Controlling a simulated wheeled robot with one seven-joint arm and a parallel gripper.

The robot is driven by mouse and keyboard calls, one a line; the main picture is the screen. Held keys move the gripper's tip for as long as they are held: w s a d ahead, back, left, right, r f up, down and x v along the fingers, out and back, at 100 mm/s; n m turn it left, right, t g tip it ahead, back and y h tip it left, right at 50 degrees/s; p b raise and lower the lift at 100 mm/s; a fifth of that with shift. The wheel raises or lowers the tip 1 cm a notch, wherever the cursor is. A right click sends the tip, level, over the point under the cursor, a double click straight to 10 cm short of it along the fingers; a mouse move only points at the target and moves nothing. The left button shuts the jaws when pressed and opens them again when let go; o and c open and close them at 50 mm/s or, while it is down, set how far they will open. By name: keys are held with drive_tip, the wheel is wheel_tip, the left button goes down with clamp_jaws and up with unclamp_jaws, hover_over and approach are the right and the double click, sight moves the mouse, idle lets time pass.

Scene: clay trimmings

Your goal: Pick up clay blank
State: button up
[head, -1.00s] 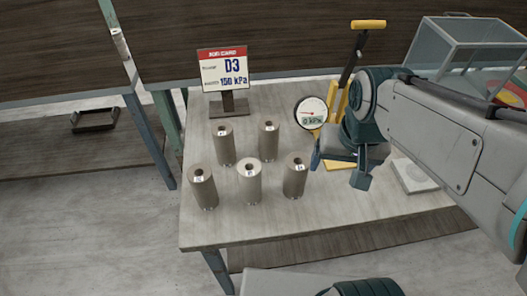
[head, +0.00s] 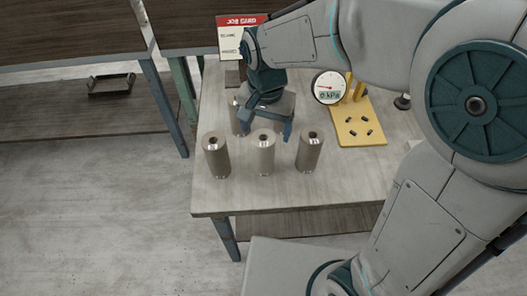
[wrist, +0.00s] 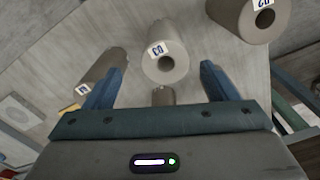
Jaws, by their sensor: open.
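Clay blanks stand upright on the table as grey-brown cylinders with top holes and small labels. In the head view, the front row has a left blank (head: 216,157), a middle blank (head: 262,155) and a right blank (head: 310,152). My gripper (head: 266,131) is open above and behind the middle one, partly hiding a back blank (head: 235,120). In the wrist view, a labelled blank (wrist: 166,62) shows beyond and between the fingertips; its label seems to read D3. Other blanks show at left (wrist: 98,68) and upper right (wrist: 240,16). Nothing is held.
The job card (head: 232,38) stands behind, partly covered by my arm. A gauge (head: 328,88) reading 0 kPa and a yellow pump base (head: 358,125) stand right of the blanks. The table (head: 230,196) is clear at its front edge.

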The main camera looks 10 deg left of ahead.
sight(263, 137)
drive_tip(key=f, duration=0.7)
drive_tip(key=shift+w+a+f+p, duration=0.1)
drive_tip(key=shift+w+a+p, duration=0.1)
drive_tip(key=shift+a+p, duration=0.15)
drive_tip(key=c, duration=1.5)
